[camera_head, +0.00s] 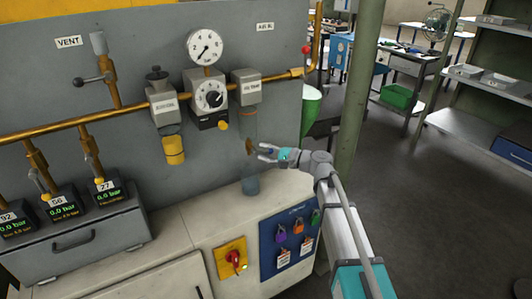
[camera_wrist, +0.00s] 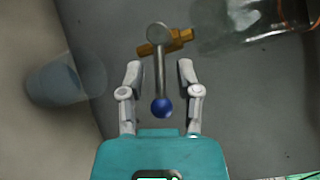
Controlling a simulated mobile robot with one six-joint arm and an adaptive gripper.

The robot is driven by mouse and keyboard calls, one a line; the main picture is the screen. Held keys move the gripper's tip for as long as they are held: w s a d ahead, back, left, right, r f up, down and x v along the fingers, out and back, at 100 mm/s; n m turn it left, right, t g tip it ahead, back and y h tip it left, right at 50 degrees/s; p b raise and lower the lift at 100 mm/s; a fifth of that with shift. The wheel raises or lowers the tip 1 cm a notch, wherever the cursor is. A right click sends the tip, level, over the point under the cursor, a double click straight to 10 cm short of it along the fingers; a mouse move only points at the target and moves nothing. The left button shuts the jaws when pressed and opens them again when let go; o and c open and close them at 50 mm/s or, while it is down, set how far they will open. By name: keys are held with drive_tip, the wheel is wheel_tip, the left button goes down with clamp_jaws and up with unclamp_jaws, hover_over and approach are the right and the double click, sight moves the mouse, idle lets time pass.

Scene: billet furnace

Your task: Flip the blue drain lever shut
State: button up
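The drain lever is a metal rod with a blue ball knob (camera_wrist: 162,107). In the wrist view it runs down from a pivot on a brass drain valve (camera_wrist: 168,41). The valve also shows in the head view (camera_head: 249,146), below a clear bowl (camera_head: 249,122). My gripper (camera_wrist: 159,78) is open, with one finger on each side of the rod and a visible gap to both. The blue knob lies between the fingers, near the palm. In the head view my gripper (camera_head: 264,152) is just right of the valve; the lever is too small there to read clearly.
A clear cup (camera_head: 251,185) stands on the bench below the valve; it also shows in the wrist view (camera_wrist: 65,80). A regulator with a gauge (camera_head: 205,47) and a yellow-bowled filter (camera_head: 174,150) are to the left. A green post (camera_head: 360,90) stands right of the arm.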

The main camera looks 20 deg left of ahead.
clamp_jaws()
drive_tip(key=shift+r, duration=0.15)
drive_tip(key=n+h+p, duration=0.1)
drive_tip(key=p, duration=0.1)
drive_tip(key=shift+r+p, duration=0.3)
drive_tip(key=shift+r, duration=0.05)
drive_tip(key=shift+n+h+p, duration=0.4)
drive_tip(key=shift+n+p, duration=0.2)
drive_tip(key=shift+p, duration=0.2)
drive_tip(key=shift+o, duration=0.9)
unclamp_jaws()
drive_tip(key=shift+s, duration=0.1)
